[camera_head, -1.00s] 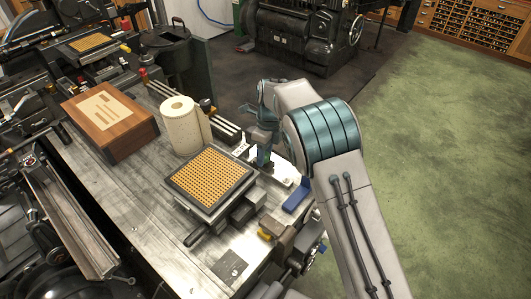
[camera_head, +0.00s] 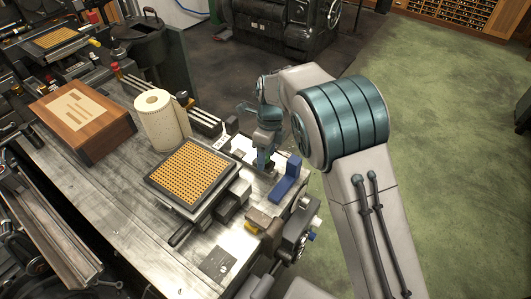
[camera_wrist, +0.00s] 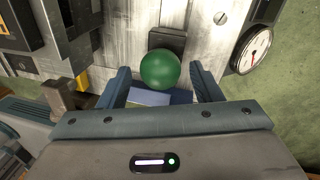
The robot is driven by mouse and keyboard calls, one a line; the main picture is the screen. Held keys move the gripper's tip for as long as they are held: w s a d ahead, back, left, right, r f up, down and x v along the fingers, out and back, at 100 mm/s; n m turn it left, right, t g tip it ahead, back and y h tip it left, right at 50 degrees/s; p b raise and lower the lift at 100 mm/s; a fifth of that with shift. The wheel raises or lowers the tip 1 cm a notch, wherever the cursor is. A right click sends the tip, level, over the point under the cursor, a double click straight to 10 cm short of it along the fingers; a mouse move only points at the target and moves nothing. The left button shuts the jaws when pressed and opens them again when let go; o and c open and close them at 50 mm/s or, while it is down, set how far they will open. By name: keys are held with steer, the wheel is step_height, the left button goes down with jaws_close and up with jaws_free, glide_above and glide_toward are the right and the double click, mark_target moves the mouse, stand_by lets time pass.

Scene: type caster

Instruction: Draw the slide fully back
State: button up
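A round green knob (camera_wrist: 160,70) shows in the wrist view, in front of a dark block (camera_wrist: 166,42) on the pale metal surface. It sits between the tips of my gripper (camera_wrist: 162,82). The two fingers are apart, with a visible gap on each side of the knob, so it is not clamped. In the head view my gripper (camera_head: 264,163) points down over the right side of the bench, right of the perforated orange plate (camera_head: 190,173). The knob is hidden there. I cannot tell which part is the slide.
A blue L-shaped piece (camera_head: 287,179) stands close right of my gripper. A dial gauge (camera_wrist: 251,50) is at the right in the wrist view. A paper roll (camera_head: 161,122) and a wooden box (camera_head: 82,119) stand on the bench (camera_head: 120,183). Green floor (camera_head: 450,150) to the right is mostly clear.

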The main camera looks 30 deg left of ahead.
steer(key=shift+a, duration=0.1)
steer(key=shift+w+r, duration=0.1)
steer(key=shift+r, duration=0.35)
step_height(320, 180, up, 13)
steer(key=w+b, duration=0.1)
steer(key=w, duration=0.1)
steer(key=shift+w+a+f+b, duration=0.15)
steer(key=shift+w+f+b, duration=0.05)
steer(key=shift+w+b, duration=0.1)
